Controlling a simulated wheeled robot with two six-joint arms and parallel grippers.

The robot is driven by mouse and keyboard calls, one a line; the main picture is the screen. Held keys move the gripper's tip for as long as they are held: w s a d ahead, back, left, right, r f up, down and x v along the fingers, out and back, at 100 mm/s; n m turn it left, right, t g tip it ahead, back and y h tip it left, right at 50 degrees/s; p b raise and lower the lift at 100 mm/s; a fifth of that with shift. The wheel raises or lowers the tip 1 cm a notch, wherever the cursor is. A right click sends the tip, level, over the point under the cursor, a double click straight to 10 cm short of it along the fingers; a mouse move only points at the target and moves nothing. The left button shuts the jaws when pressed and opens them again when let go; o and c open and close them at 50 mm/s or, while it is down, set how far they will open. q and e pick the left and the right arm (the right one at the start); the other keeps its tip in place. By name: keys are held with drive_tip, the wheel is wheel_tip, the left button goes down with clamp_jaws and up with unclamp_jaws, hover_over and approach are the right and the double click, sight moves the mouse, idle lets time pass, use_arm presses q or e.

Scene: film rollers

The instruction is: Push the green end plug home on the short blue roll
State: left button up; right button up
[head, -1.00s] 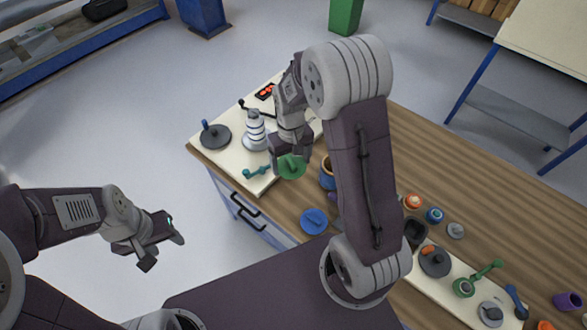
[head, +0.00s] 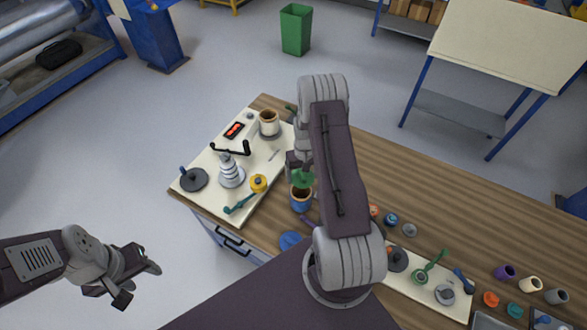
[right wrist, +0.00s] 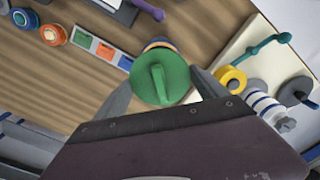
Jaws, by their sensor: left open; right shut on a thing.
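The green end plug (head: 303,178), a disc with an upright grip fin, is in my right gripper (head: 300,167). In the right wrist view the plug (right wrist: 160,80) sits between the two fingers. The short blue roll (head: 301,201), with a brown core, stands upright on the wooden bench directly below the plug. In the right wrist view only a rim of the roll (right wrist: 158,43) shows behind the plug. I cannot tell whether plug and roll touch. My left gripper (head: 137,281) is open and empty, left of the bench.
A cream board (head: 205,205) left of the roll carries a white ringed stand (head: 230,172), a yellow ring (head: 258,183), a teal handle (head: 238,205) and a dark disc (head: 193,180). A blue disc (head: 290,240) lies near the front edge. Several small parts are at the right.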

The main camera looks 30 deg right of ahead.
drive_tip(key=shift+w+a+f, duration=0.1)
drive_tip(key=shift+w+f, duration=0.1)
drive_tip(key=shift+f, duration=0.1)
wheel_tip(320, 180, down, 8)
drive_tip(key=b, duration=0.6)
drive_tip(key=shift+s+r, duration=0.1)
drive_tip(key=shift+r, duration=0.15)
drive_tip(key=shift+f+b, duration=0.25)
drive_tip(key=shift+b, duration=0.15)
idle(0.8)
drive_tip(key=shift+s+a+f, duration=0.1)
drive_tip(key=shift+s, duration=0.15)
idle(0.4)
drive_tip(key=o, duration=1.3)
drive_tip(key=shift+a, duration=0.1)
drive_tip(key=shift+c, duration=0.2)
